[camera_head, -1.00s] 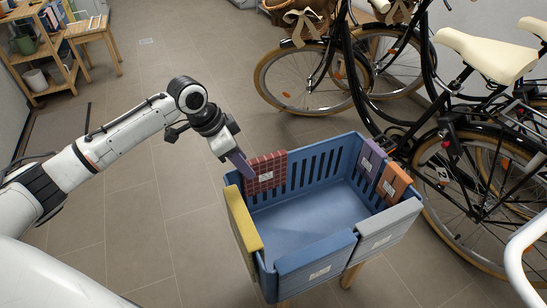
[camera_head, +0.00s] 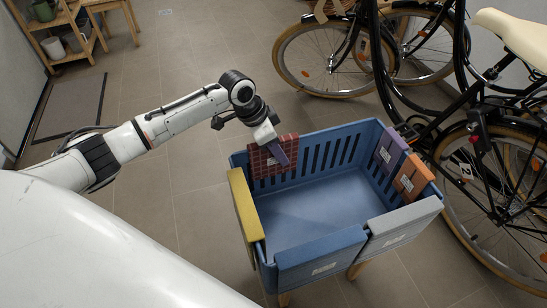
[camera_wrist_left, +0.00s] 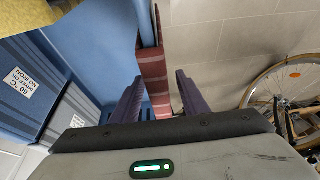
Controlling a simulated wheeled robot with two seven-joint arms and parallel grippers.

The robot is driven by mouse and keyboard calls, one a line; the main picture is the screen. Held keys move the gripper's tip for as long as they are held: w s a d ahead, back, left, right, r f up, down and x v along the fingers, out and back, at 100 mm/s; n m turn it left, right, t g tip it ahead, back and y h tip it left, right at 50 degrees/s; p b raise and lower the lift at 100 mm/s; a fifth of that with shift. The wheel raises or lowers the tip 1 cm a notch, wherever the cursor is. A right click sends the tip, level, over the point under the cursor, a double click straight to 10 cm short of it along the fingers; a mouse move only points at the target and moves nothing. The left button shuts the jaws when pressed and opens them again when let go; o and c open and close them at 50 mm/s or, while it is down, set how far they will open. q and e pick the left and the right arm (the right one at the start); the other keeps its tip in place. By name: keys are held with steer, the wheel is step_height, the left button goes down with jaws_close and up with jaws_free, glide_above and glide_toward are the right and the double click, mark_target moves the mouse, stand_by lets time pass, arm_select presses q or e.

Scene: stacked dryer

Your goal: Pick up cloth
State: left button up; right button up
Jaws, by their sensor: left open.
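In the head view several cloths hang over the rim of a blue slatted crate (camera_head: 320,207): red checked (camera_head: 268,165) at the back left, yellow (camera_head: 246,207) left, purple (camera_head: 390,147) and orange (camera_head: 411,178) right, blue (camera_head: 320,256) and grey (camera_head: 402,226) in front. My left gripper (camera_head: 278,152) is open at the red cloth, with a purple finger across its right part. In the left wrist view, the red cloth (camera_wrist_left: 154,78) and the crate's wall edge lie between the open fingertips (camera_wrist_left: 158,85). I cannot tell whether they touch. My right gripper is out of view.
Bicycles (camera_head: 440,80) stand close behind and right of the crate. A wooden shelf (camera_head: 60,35) and a dark mat (camera_head: 70,108) are at the far left. The tiled floor (camera_head: 195,130) left of the crate is clear.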

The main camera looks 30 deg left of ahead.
arm_select(q)
steer(key=shift+w+d+f, duration=0.1)
steer(key=shift+f, duration=0.2)
steer(key=shift+f+p, duration=0.25)
steer(key=shift+p, duration=0.1)
stand_by(0.5)
jaws_close()
